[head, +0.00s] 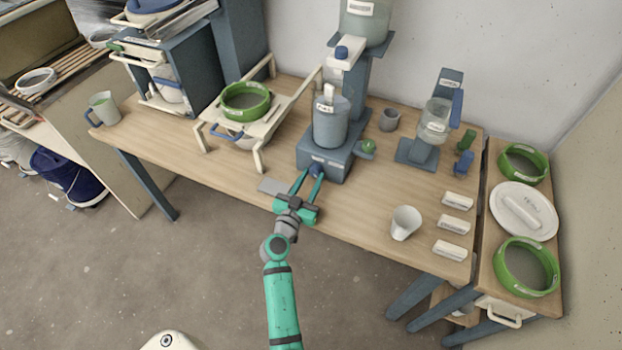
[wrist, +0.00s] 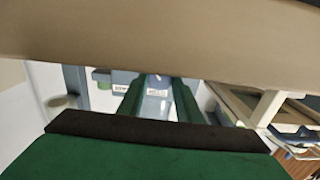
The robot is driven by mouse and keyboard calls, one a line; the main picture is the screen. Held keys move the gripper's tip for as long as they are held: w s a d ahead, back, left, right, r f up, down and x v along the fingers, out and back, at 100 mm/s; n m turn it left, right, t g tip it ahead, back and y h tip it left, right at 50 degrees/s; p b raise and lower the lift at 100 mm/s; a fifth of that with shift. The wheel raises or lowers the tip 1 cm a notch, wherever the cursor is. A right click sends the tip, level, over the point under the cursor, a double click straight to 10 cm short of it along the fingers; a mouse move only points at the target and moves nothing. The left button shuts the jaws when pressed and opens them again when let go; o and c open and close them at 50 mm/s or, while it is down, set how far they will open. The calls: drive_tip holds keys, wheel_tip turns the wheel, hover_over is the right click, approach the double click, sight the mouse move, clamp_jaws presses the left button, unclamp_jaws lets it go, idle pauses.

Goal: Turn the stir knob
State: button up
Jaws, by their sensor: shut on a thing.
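The stirrer base (head: 335,160) is a blue-grey block on the wooden table, with a grey labelled pot (head: 331,125) on top. The dark blue stir knob (head: 316,169) is on its front face. My gripper (head: 310,178) reaches in from the front, its two green fingers closed on the knob. The fingertips partly hide the knob. In the wrist view the two fingers (wrist: 158,100) point at the blue-grey base front, where small labels show. The knob's angle cannot be told.
A green knob (head: 368,146) sticks out at the base's right side. A white cup (head: 405,222) and several white labelled blocks (head: 452,224) lie to the right. A white rack with a green ring (head: 246,101) stands to the left. A grey plate (head: 272,187) lies beside my gripper.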

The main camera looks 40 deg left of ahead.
drive_tip(key=shift+a+n, duration=0.1)
drive_tip(key=shift+n, duration=2.7)
drive_tip(key=o, duration=1)
drive_tip(key=shift+o, duration=0.2)
drive_tip(key=v, duration=1.1)
